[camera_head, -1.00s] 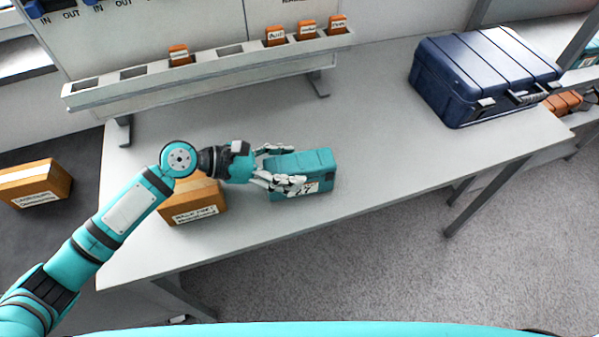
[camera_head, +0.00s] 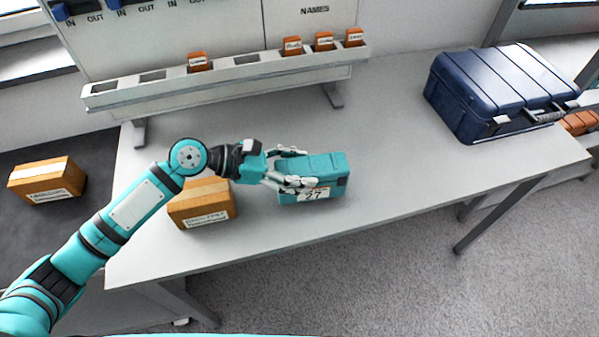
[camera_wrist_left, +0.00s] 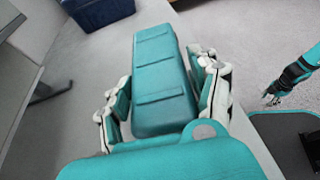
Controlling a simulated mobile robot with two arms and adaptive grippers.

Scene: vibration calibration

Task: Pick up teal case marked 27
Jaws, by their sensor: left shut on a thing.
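The teal case (camera_head: 326,172) is on the table, with a white label reading 27 on its front side. It also shows in the left wrist view (camera_wrist_left: 160,75), lying lengthwise between the fingers. My left gripper (camera_head: 290,169) is shut on the near end of the case, with fingers along both long sides. The left wrist view shows the fingers (camera_wrist_left: 165,100) against both sides. The pictures do not clearly show whether the case touches the table. My right gripper (camera_wrist_left: 272,92) is in the left wrist view, small at the right edge, away from the case.
An orange-brown box (camera_head: 202,205) stands beneath my left forearm, and another (camera_head: 47,180) sits at the far left. A slotted rack (camera_head: 225,75) with several small orange blocks is at the back. A blue case (camera_head: 500,90) stands at the right. The middle right of the table (camera_head: 410,160) is clear.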

